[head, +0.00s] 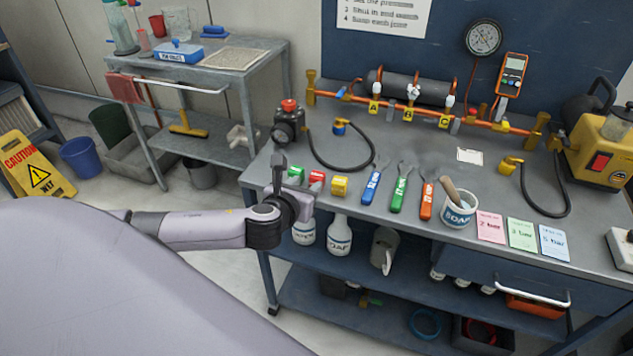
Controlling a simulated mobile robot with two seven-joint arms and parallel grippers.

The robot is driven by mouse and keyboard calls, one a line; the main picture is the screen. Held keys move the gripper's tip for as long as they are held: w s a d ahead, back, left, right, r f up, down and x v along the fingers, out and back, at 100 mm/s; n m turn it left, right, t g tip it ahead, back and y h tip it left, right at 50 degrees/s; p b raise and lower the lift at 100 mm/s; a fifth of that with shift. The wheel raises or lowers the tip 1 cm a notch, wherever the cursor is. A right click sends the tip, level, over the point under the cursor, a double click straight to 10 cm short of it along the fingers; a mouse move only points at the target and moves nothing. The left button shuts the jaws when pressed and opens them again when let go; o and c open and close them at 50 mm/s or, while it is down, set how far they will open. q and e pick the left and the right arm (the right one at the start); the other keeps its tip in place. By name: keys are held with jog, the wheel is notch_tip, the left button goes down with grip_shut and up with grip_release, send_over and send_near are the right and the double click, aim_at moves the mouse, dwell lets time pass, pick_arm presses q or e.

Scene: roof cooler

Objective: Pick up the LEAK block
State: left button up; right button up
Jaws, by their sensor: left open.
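Three small blocks stand in a row near the left front of the workbench: a green block (296,172), a red block (317,177) and a yellow block (339,186). Their lettering is too small to read, so I cannot tell which is the LEAK block. My left gripper (287,182) is open at the bench's left front edge, close to the green and red blocks. It partly covers the green block's lower part. I cannot tell whether it touches any block. My right gripper is not in view.
Behind the blocks are a valve with a red knob (288,124) and a black hose (330,160). Blue, green and orange wrenches (399,189) lie to the right, then a soap pot (457,212). Bottles (339,237) stand on the shelf below. A copper pipe rig (440,122) runs along the back.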

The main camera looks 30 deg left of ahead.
aim_at(315, 180)
pick_arm(q)
jog(key=shift+x, duration=3.3)
jog(key=shift+d+f, duration=0.1)
jog(key=shift+f, duration=0.05)
jog(key=c, duration=0.7)
